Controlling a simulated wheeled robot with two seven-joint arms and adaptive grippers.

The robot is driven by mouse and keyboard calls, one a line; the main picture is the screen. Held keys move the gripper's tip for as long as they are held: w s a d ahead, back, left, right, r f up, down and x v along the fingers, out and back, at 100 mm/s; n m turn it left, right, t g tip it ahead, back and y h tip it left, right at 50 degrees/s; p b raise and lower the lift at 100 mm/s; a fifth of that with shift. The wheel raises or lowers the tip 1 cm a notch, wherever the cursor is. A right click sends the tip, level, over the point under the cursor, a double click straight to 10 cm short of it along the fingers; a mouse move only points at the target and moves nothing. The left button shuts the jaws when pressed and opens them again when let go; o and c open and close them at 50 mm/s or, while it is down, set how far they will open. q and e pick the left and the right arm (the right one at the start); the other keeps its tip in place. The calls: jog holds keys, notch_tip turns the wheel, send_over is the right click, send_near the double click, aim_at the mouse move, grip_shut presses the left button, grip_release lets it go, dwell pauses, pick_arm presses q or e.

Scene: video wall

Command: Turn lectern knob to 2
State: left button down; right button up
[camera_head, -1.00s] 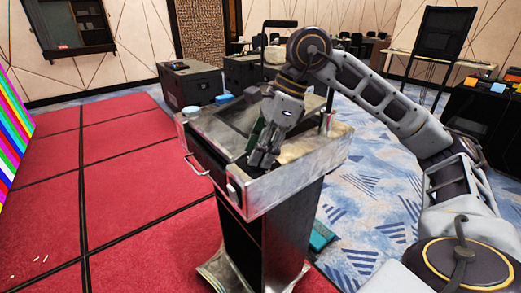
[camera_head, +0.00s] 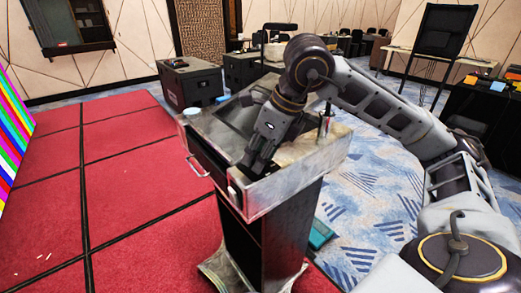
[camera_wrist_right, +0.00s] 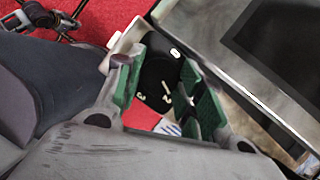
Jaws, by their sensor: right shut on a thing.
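The metal lectern (camera_head: 285,190) stands in the middle of the head view, with a dark sloped top. My right gripper (camera_head: 252,166) reaches down to the near edge of its top. In the right wrist view the green-padded fingers of my right gripper (camera_wrist_right: 163,92) are on either side of a black knob or dial (camera_wrist_right: 153,75) and shut on it. The dial bears white numerals, with a 2 and a 3 partly readable, and a white mark near its upper edge. In the head view my gripper hides the knob. My left gripper is not in view.
A drawer-like handle (camera_head: 197,166) sticks out at the left. Black cases (camera_head: 190,84) stand behind.

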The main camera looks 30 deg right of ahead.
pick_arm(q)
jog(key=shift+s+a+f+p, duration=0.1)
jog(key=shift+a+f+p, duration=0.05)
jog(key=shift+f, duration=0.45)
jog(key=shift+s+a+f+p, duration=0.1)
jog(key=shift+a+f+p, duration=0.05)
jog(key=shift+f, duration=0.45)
pick_arm(e)
jog(key=shift+r+m+h, duration=0.1)
jog(key=shift+m+h, duration=0.3)
jog(key=shift+m, duration=0.4)
jog(key=o, duration=1)
jog(key=v, duration=1.1)
jog(key=shift+s+r, duration=0.25)
jog(key=shift+r, duration=0.05)
jog(key=shift+d, duration=0.1)
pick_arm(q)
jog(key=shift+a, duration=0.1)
